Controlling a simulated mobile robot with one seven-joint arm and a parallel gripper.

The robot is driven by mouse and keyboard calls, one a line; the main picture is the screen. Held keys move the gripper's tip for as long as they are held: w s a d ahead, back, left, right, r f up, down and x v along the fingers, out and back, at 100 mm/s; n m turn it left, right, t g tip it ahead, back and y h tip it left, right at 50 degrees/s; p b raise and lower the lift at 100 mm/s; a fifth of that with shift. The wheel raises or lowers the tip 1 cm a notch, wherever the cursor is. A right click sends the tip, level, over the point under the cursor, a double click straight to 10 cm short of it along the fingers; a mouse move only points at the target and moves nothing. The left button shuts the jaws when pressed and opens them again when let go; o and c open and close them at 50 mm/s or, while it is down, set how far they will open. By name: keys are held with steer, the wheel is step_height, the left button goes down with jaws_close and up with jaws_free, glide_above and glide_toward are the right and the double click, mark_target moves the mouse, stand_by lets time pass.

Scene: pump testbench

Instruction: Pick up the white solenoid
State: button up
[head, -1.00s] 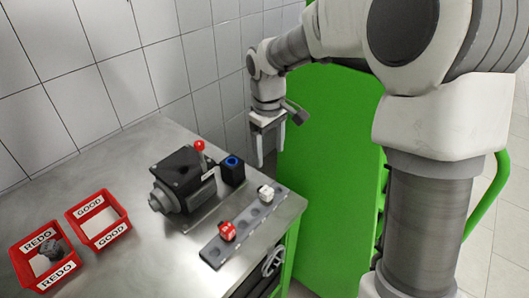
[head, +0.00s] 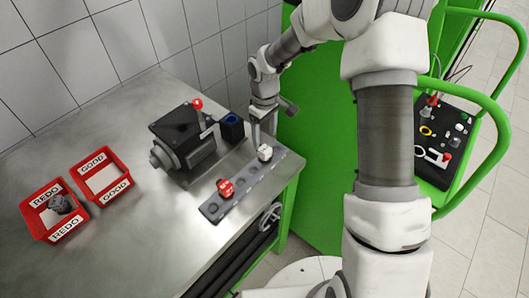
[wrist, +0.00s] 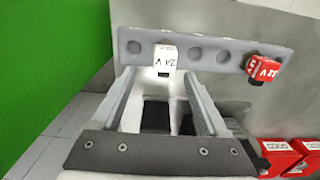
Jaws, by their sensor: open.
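The white solenoid (head: 265,153) sits upright in the grey holder strip (head: 249,179) near the bench's right edge. In the wrist view the white solenoid (wrist: 164,53) carries a "24 V" style label and has a dark lower end. My gripper (head: 262,138) is above the bench, just behind the solenoid. Its fingers (wrist: 158,76) are apart and empty, and the solenoid appears just beyond the fingertips, between their lines. I cannot tell the exact height gap.
A red solenoid (head: 225,187) sits at the strip's near end, with empty holes between. A dark pump block with a red-knobbed lever (head: 183,143) and a blue-ringed black block (head: 232,126) stand close left. Red REDO (head: 33,217) and GOOD (head: 78,185) bins are farther left.

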mark_target(264, 148)
steer(key=shift+s+f+p, duration=0.25)
steer(key=shift+f+p, duration=0.05)
steer(key=shift+f, duration=1.3)
steer(key=shift+s+f+p, duration=0.2)
steer(key=shift+f+p, duration=0.1)
steer(key=shift+f, duration=1.25)
steer(key=c, duration=1.2)
steer(key=shift+r, duration=0.15)
steer(key=shift+r, duration=0.55)
step_height(264, 148, up, 2)
steer(key=shift+w+r+b, duration=0.1)
steer(key=shift+r+b, duration=0.15)
steer(key=shift+b, duration=0.2)
steer(key=s+d+r+b, duration=0.1)
steer(key=s+d+r, duration=0.6)
steer(key=d, duration=0.2)
steer(key=shift+s+r, duration=0.15)
